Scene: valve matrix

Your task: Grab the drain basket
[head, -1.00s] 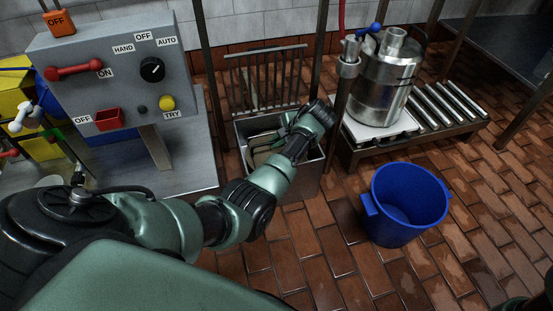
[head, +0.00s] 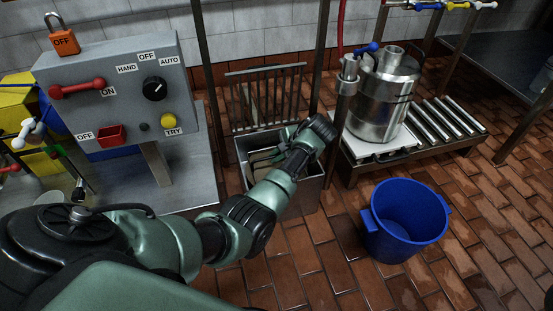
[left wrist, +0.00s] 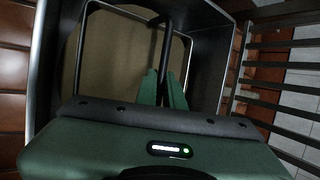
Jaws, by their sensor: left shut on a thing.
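The drain basket (head: 262,158) sits inside an open grey metal drain box (head: 312,190) in the floor area left of the blue bucket. Its thin dark wire frame and tan inside show in the left wrist view (left wrist: 120,55). My left gripper (left wrist: 165,88) is shut on the basket's dark upright bar, with its green fingers pressed close together there. In the head view my left wrist (head: 310,135) covers the right part of the box and hides the fingertips. My right gripper is not in view.
A barred grate (head: 265,100) stands upright behind the box. A blue bucket (head: 410,215) stands right of it. A steel vessel (head: 383,100) sits on a roller stand. A control panel (head: 120,90) with an orange padlock (head: 63,40) is at left. Brick floor in front is clear.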

